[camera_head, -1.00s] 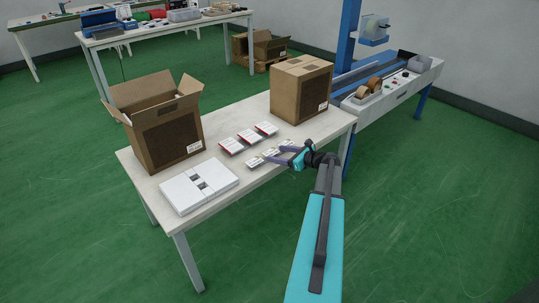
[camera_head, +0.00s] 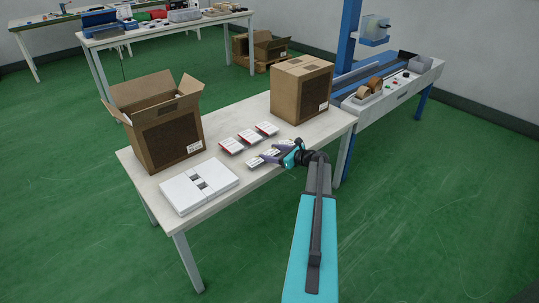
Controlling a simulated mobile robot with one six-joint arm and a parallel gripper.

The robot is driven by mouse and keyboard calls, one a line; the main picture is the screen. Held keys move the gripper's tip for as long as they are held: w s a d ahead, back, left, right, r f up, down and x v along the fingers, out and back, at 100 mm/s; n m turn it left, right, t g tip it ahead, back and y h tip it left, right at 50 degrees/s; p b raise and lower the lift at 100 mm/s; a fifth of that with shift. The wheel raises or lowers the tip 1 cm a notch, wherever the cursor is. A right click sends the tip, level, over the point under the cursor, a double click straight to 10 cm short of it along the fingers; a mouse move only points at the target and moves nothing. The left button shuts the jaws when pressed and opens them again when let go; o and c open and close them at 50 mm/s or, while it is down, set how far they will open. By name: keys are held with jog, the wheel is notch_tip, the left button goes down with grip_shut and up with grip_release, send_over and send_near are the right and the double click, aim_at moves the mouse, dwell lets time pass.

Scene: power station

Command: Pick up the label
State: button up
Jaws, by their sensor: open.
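Two short rows of small labels lie on the white table (camera_head: 222,203). The back row has red-edged white labels (camera_head: 248,136); the front row has white labels with yellowish marks (camera_head: 256,162). My gripper (camera_head: 270,155), teal and dark grey, is low over the right part of the front row, with its fingers pointing left. The fingers are apart and partly hide the labels there. I see nothing held between them. I cannot tell whether the fingers touch a label or the table.
An open cardboard box (camera_head: 165,130) stands at the table's left, with a flat white case (camera_head: 185,190) in front of it. A closed cardboard box (camera_head: 301,90) stands at the right back. A conveyor bench (camera_head: 400,85) adjoins the table's right end.

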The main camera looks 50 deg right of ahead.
aim_at(272, 153)
jog(key=shift+c, duration=0.2)
jog(key=c, duration=0.7)
jog(key=shift+r, duration=0.1)
jog(key=shift+r, duration=0.5)
jog(key=shift+s+a+r, duration=0.1)
jog(key=shift+s+r, duration=0.05)
jog(key=shift+r, duration=0.5)
jog(key=shift+s+a+r, duration=0.1)
jog(key=shift+s+r, duration=0.05)
jog(key=shift+r, duration=0.45)
jog(key=s+a, duration=0.2)
jog(key=s, duration=0.2)
jog(key=s+a+r, duration=0.1)
jog(key=s+a, duration=0.2)
jog(key=s, duration=0.1)
jog(key=s+a+p, duration=0.1)
jog(key=s+a, duration=0.2)
jog(key=s, duration=0.1)
jog(key=shift+s+a+r, duration=0.1)
jog(key=shift+s+r, duration=0.05)
jog(key=shift+s, duration=0.25)
jog(key=shift+c, duration=0.2)
